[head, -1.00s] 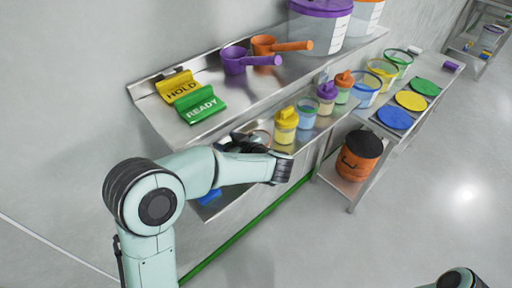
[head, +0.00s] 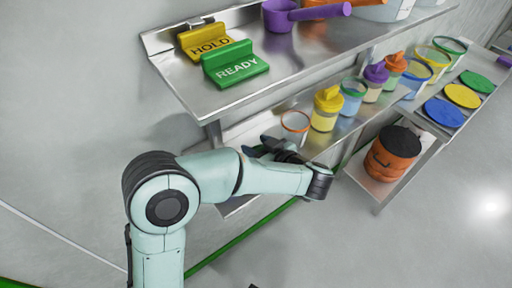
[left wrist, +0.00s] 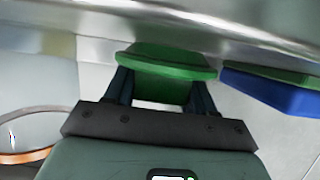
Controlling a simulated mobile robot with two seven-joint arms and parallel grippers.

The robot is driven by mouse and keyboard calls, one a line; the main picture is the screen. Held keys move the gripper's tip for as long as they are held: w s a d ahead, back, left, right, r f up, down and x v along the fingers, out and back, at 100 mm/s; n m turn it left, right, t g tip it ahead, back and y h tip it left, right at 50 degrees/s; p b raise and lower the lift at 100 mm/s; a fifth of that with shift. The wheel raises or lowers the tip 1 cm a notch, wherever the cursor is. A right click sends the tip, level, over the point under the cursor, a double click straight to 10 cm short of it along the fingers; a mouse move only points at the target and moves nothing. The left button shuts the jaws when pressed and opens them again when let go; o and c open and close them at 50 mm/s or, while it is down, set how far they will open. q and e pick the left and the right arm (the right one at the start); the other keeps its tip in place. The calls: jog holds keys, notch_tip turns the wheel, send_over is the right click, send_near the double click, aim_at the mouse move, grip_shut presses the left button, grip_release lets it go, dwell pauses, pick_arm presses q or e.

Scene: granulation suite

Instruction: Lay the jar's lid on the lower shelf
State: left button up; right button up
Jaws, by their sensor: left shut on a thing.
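My left gripper (head: 268,147) reaches in at the lower shelf (head: 318,144), under the upper shelf's front edge. In the left wrist view its fingers (left wrist: 162,92) are shut on a green lid (left wrist: 165,62). The lid is hidden in the head view, and I cannot tell whether it touches the shelf. Open jars stand on the lower shelf: a clear one with an orange rim (head: 295,122), right by the gripper, and a light blue one with a green rim (head: 352,95). I cannot tell which jar the lid belongs to. My right gripper is out of view.
A blue object (left wrist: 270,88) lies close to the right of the lid in the left wrist view. A yellow-lidded jar (head: 326,108) stands beyond the orange-rimmed one. The upper shelf (head: 195,80) overhangs, bearing a HOLD sign (head: 207,41) and a READY sign (head: 235,64).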

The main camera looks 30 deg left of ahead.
pick_arm(q)
jog(key=shift+d+r, duration=0.1)
jog(key=shift+d, duration=0.1)
jog(key=o, duration=1)
jog(key=shift+f, duration=0.2)
jog(key=shift+r, duration=0.2)
jog(key=p+v, duration=0.2)
jog(key=v, duration=1)
jog(key=shift+s, duration=0.1)
